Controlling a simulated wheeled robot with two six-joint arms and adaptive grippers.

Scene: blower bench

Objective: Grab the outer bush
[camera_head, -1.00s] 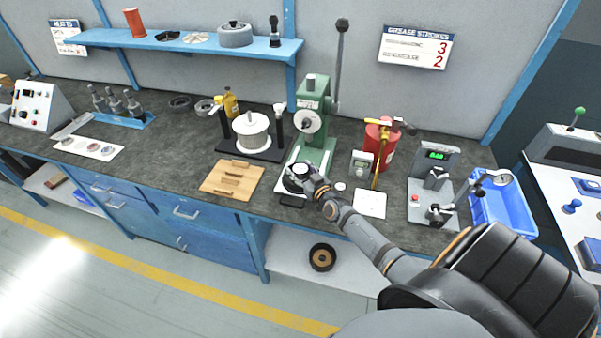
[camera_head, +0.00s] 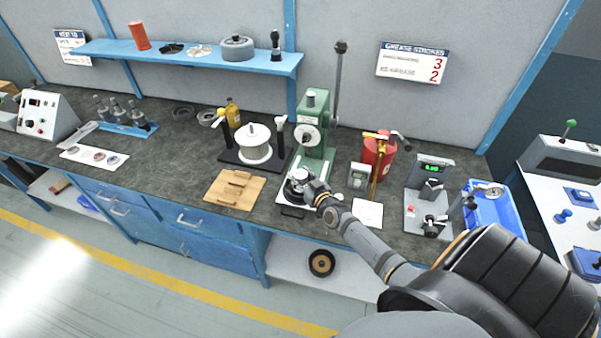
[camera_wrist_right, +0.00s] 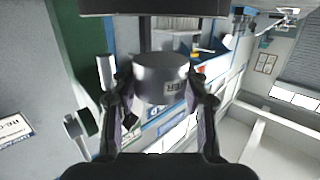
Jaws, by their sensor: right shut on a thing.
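My right gripper (camera_head: 306,188) is low at the foot of the green arbor press (camera_head: 318,140), over its base plate. In the right wrist view its two fingers (camera_wrist_right: 160,105) are shut on the sides of a short grey metal cylinder (camera_wrist_right: 160,72), which looks like the outer bush. A small label with dark letters, hard to read, shows on the cylinder's side. In the head view a round grey part (camera_head: 299,174) shows at the gripper tips; the fingers partly hide it. My left gripper is in no view.
A white reel on a black stand (camera_head: 253,143) and a wooden board (camera_head: 234,189) are left of the press. A red canister (camera_head: 372,158), a grey digital device (camera_head: 428,195) and a blue bin (camera_head: 490,208) are right. The press lever (camera_head: 338,85) stands up behind.

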